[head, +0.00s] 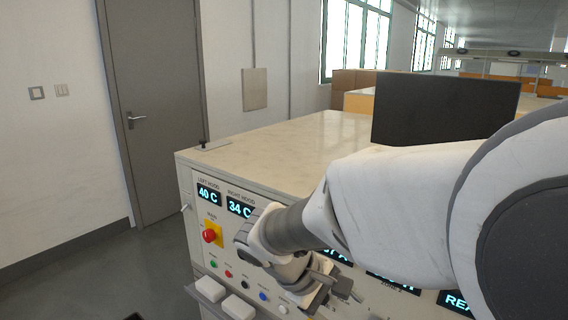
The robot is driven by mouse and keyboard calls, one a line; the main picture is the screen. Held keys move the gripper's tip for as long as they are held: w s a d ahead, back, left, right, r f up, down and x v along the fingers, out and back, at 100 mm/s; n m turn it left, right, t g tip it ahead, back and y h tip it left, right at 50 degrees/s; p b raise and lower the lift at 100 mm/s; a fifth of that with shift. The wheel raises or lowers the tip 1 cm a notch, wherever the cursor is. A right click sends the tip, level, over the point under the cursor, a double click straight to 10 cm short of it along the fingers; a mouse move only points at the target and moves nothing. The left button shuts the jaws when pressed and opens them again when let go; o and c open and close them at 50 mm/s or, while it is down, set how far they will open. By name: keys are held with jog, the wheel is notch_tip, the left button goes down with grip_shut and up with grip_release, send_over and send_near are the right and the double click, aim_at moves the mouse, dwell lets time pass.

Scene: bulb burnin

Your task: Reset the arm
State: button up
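My arm reaches in from the right side of the head view and bends at the wrist in front of the console's control panel (203,240). My gripper (345,290) is low in the view, pointing right and down, close in front of the panel. Its fingers are small and partly lost against the panel, so I cannot tell whether they are open or shut. No held object can be made out.
The panel has a red knob on a yellow plate (211,234), lit displays reading 40 C (208,195) and 34 C (239,207), and several coloured buttons.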

jog(key=s+d+r+m+t+y+p, duration=0.2)
jog(key=s+r+m+y, duration=0.1)
jog(key=s+r+m, duration=0.1)
jog(key=s+d+r+m+t+y+p, duration=0.1)
jog(key=s+r+m+y+p, duration=0.1)
jog(key=s+r+m+y, duration=0.2)
jog(key=shift+s+d+r+t, duration=0.35)
jog(key=shift+s+r+t, duration=0.05)
jog(key=shift+s+r, duration=1.45)
